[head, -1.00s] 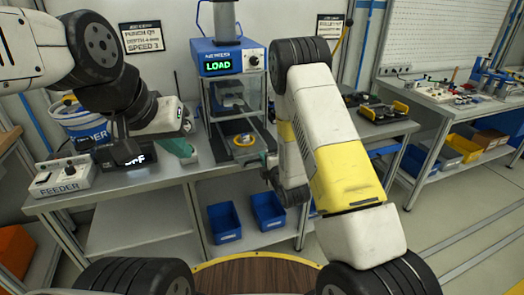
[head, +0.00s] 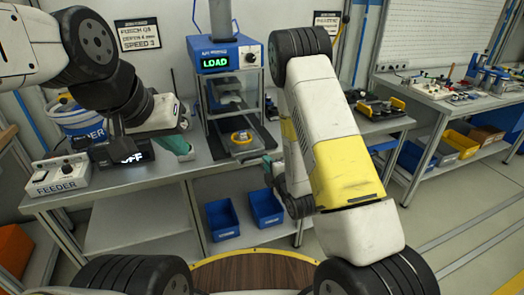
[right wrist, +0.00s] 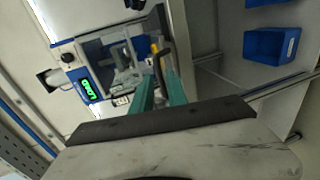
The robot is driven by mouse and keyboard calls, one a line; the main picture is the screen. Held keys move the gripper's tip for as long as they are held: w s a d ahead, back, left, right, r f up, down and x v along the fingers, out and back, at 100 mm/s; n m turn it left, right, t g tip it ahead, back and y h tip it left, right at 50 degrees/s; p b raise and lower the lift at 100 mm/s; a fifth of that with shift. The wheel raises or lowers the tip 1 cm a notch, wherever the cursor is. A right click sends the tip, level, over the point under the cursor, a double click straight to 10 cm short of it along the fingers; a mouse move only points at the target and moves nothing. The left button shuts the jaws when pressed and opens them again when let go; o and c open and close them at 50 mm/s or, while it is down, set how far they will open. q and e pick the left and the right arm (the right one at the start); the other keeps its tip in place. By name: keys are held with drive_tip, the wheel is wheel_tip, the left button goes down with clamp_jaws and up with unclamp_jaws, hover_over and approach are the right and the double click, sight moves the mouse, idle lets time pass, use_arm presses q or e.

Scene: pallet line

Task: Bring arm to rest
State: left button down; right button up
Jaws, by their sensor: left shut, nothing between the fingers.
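My left gripper (head: 180,147) has teal fingers, shut and empty, above the bench (head: 130,183) beside the dark display box. My right gripper (head: 268,167) is in front of the press, partly hidden behind my own right arm. In the right wrist view its two teal fingers (right wrist: 160,92) stand apart with nothing held between them. The blue-topped press (head: 228,57) shows a green LOAD display. A yellow ring-shaped part (head: 242,138) lies on the press's tray, apart from the right fingers.
A FEEDER control box (head: 58,180) and a blue-and-white drum (head: 78,122) stand at the bench's left. Two blue bins (head: 222,222) sit on the shelf below. A dark tray with yellow ends (head: 380,108) is on the right of the bench. A second bench (head: 440,100) stands farther right.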

drive_tip(key=shift+s+d+r, duration=0.15)
drive_tip(key=shift+s+d, duration=0.05)
drive_tip(key=shift+s, duration=0.4)
drive_tip(key=s+d+r+m+g+h, duration=0.1)
drive_tip(key=d+r+m+g, duration=0.15)
drive_tip(key=r+m, duration=0.4)
drive_tip(key=d+r+m+g+h, duration=0.1)
drive_tip(key=d+r+m, duration=0.2)
drive_tip(key=r+m, duration=0.35)
drive_tip(key=s+d+r+m+g, duration=0.1)
drive_tip(key=s+r+m, duration=0.3)
drive_tip(key=s, duration=0.8)
drive_tip(key=s+d+r+m+g, duration=0.2)
drive_tip(key=s+r, duration=0.6)
drive_tip(key=s, duration=0.4)
drive_tip(key=shift+d+r+m+g+h, duration=0.15)
drive_tip(key=shift+m+g+h, duration=0.15)
drive_tip(key=shift+m+g, duration=0.7)
